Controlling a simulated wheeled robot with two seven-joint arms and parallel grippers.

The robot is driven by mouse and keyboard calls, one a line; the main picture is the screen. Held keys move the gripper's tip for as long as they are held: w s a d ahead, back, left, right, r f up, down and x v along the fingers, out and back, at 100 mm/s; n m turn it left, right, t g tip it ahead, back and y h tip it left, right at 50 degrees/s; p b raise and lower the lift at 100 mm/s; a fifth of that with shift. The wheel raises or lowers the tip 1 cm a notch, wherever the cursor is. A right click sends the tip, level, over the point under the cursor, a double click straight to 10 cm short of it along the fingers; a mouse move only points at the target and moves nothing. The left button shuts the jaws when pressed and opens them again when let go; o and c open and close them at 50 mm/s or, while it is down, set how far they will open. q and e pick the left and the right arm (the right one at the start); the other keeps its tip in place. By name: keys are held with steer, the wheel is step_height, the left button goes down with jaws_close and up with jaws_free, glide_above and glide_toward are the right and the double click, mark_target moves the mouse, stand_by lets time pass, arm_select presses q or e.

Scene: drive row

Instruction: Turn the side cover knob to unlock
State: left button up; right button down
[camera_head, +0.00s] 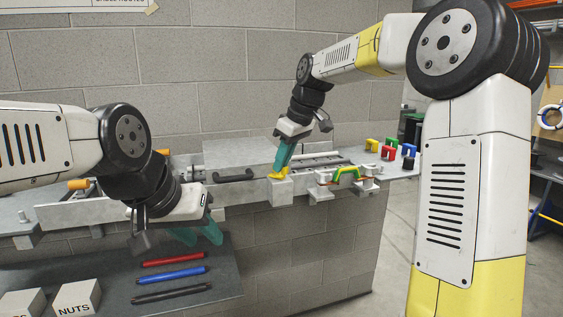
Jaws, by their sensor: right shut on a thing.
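The knob's exact turn angle is hard to tell. A pale grey cover with a dark handle (235,176) lies to the left of the knob. My left gripper (198,238) hangs in front of the machine, over the lower shelf. Its two teal fingers are apart with nothing seen between them.
The dark lower shelf (220,284) bears a red rod (173,258), a blue rod (171,275), a black rod (172,294) and white boxes, one marked NUTS (77,298). A green-and-orange clamp (346,174) stands right of the knob. Several coloured blocks lie farther right. A block wall closes the back.

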steer(key=n+g, duration=0.1)
steer(key=n, duration=0.1)
steer(key=n+g+y, duration=0.1)
steer(key=n, duration=0.2)
steer(key=shift+w+n, duration=0.2)
steer(key=shift+n, duration=0.1)
steer(key=n, duration=0.2)
steer(key=n+g, duration=0.1)
steer(key=n, duration=0.1)
steer(key=shift+w+n+g, duration=0.1)
steer(key=shift+n+g, duration=0.2)
steer(key=c, duration=1.5)
jaws_free()
steer(key=shift+o, duration=0.2)
steer(key=v, duration=0.8)
